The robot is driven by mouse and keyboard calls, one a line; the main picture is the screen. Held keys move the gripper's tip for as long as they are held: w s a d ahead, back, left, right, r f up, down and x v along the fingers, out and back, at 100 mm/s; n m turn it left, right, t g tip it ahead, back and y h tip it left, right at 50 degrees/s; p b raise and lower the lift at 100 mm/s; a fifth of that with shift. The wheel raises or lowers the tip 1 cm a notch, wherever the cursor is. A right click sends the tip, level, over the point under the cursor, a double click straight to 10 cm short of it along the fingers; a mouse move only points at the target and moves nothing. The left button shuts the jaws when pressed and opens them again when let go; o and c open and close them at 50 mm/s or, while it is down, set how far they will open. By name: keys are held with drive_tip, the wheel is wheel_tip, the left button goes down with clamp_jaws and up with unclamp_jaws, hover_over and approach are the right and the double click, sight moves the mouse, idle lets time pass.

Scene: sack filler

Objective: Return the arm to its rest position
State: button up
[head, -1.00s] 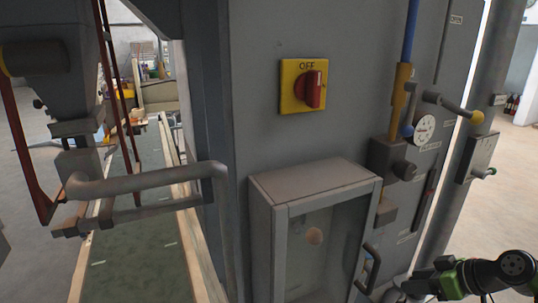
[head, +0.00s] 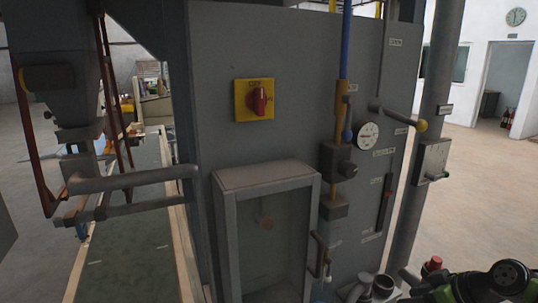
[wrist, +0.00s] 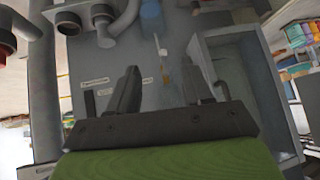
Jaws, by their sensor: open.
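My gripper (wrist: 165,92) shows in the wrist view with its two dark fingers spread apart and nothing between them. It points toward the grey machine, which appears turned over in that view. In the head view my arm (head: 490,281), black and green, is folded low in the right corner. Its fingers cannot be made out there.
The grey machine front (head: 290,110) carries a red rotary switch (head: 260,99) on a yellow plate, a glass-door box (head: 268,235), a gauge (head: 368,135) and a lever with a yellow knob (head: 421,126). A grey post (head: 436,70) stands right. Open floor lies beyond.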

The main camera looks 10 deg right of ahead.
drive_tip(key=s+a+r+m+g+h+p, duration=0.1)
drive_tip(key=s+a+r+p, duration=0.1)
drive_tip(key=a+r, duration=0.45)
drive_tip(key=s+a+r+m+g+h+p, duration=0.1)
drive_tip(key=s+a+r+h+p, duration=0.2)
drive_tip(key=a, duration=0.6)
drive_tip(key=s+a+r+m+p, duration=0.1)
drive_tip(key=s+a+r+p, duration=0.1)
drive_tip(key=s, duration=0.5)
drive_tip(key=s+a+r+m+h+p, duration=0.1)
drive_tip(key=s+a+r+m+p, duration=0.1)
drive_tip(key=s+a+r, duration=0.2)
drive_tip(key=s+a, duration=0.1)
drive_tip(key=s, duration=0.2)
drive_tip(key=shift+s+t, duration=0.3)
drive_tip(key=shift+r, duration=0.1)
